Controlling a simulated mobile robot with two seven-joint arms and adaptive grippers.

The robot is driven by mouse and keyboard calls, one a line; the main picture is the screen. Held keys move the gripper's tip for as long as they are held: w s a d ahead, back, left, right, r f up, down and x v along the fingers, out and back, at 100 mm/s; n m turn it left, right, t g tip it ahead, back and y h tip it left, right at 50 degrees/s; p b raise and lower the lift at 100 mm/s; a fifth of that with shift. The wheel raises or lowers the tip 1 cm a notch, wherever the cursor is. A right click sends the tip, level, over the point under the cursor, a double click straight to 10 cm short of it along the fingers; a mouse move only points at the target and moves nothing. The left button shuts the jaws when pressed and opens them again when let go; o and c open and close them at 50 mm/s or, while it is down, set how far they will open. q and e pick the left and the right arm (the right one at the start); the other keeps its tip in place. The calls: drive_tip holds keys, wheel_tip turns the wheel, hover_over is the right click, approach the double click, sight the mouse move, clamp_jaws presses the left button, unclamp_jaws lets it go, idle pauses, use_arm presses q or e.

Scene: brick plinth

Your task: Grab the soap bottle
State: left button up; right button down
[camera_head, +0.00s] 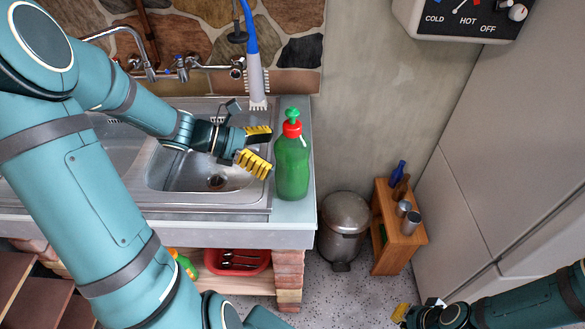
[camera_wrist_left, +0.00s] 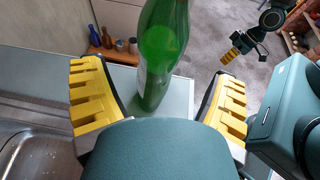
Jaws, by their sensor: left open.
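The soap bottle (camera_head: 292,165) is green with a red collar and green pump top. It stands upright on the counter's right end, beside the sink. My left gripper (camera_head: 262,150) is open and empty just left of it, its yellow-padded fingers pointing at the bottle. In the left wrist view the bottle (camera_wrist_left: 160,55) shows ahead, between the two spread fingers, its top cut off. I cannot tell whether either finger touches it. My right gripper (camera_head: 408,315) is low at the right, away from the bottle; its jaw opening is unclear.
The metal sink (camera_head: 160,180) lies left of the bottle. A sprayer on a blue hose (camera_head: 257,80) hangs behind it. A bin (camera_head: 343,225) and a small wooden shelf (camera_head: 398,240) with bottles and cans stand on the floor to the right.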

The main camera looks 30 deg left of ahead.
sight(292, 156)
use_arm(q)
drive_tip(key=shift+r+b+x, duration=0.15)
drive_tip(key=shift+b+x, duration=0.15)
drive_tip(key=shift+x, duration=1.05)
drive_tip(key=shift+r+b+x, duration=0.15)
drive_tip(key=shift+b+x, duration=0.15)
drive_tip(key=shift+x, duration=1.1)
drive_tip(key=shift+w, duration=0.1)
drive_tip(key=c, duration=1.4)
